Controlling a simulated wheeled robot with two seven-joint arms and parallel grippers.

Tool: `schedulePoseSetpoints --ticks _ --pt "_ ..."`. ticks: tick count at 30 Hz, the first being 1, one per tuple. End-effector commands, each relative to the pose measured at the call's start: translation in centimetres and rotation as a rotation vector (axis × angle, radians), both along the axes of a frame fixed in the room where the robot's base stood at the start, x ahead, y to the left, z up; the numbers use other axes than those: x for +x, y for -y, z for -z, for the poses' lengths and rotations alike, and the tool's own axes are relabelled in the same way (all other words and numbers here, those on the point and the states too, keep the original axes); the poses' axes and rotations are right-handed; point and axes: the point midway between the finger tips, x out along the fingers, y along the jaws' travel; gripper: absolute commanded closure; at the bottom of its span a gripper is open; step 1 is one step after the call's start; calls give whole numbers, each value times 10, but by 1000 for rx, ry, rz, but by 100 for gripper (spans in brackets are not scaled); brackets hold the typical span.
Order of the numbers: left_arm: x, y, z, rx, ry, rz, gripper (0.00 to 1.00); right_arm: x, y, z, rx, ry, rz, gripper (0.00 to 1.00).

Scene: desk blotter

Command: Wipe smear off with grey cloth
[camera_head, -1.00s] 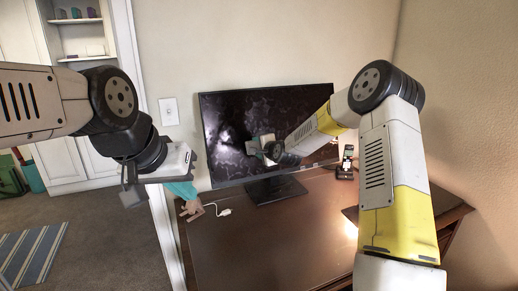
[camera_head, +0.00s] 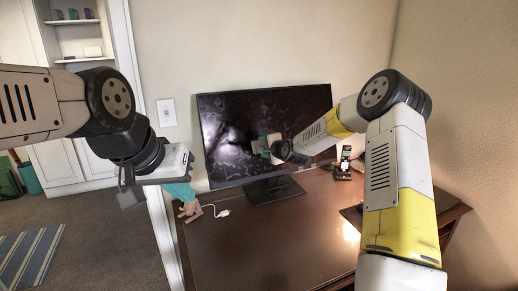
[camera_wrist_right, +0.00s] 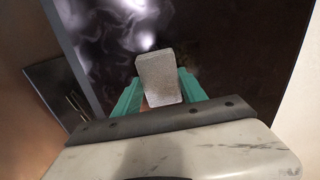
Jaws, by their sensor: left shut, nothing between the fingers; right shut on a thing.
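The black monitor (camera_head: 232,110) stands on the desk, with pale, mottled smear marks (camera_head: 225,150) across its screen. The marks also show in the right wrist view (camera_wrist_right: 100,45), at upper left. My right gripper (camera_head: 264,148) is in front of the middle of the screen, its teal fingers shut on the grey cloth (camera_wrist_right: 160,78), which looks like a small block. The cloth is at or very near the screen; I cannot tell if it touches. My left gripper (camera_head: 182,194) is shut and empty at the desk's left edge, away from the monitor.
The brown desk (camera_head: 265,240) is mostly clear in front. A white cable plug (camera_head: 222,213) lies near its left edge. A phone on a stand (camera_head: 345,160) is right of the monitor. A wall switch (camera_head: 166,112) is at left.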

Motion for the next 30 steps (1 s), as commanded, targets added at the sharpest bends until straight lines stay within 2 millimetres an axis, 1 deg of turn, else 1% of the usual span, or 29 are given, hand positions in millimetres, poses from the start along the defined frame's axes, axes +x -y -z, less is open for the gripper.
schedulePoseSetpoints --ticks 5,15,20,26,30 --pt "0 0 0 0 0 0 100 2 4 0 0 0 -1 83" --pt "0 0 0 0 0 0 100 14 31 1 1 -2 1 83" --pt "0 0 0 0 0 0 100 18 38 1 1 -1 -1 83" --pt "0 0 0 0 0 0 100 19 36 1 0 -1 -2 83" --pt "0 0 0 0 0 0 100 15 26 1 1 0 -5 83"
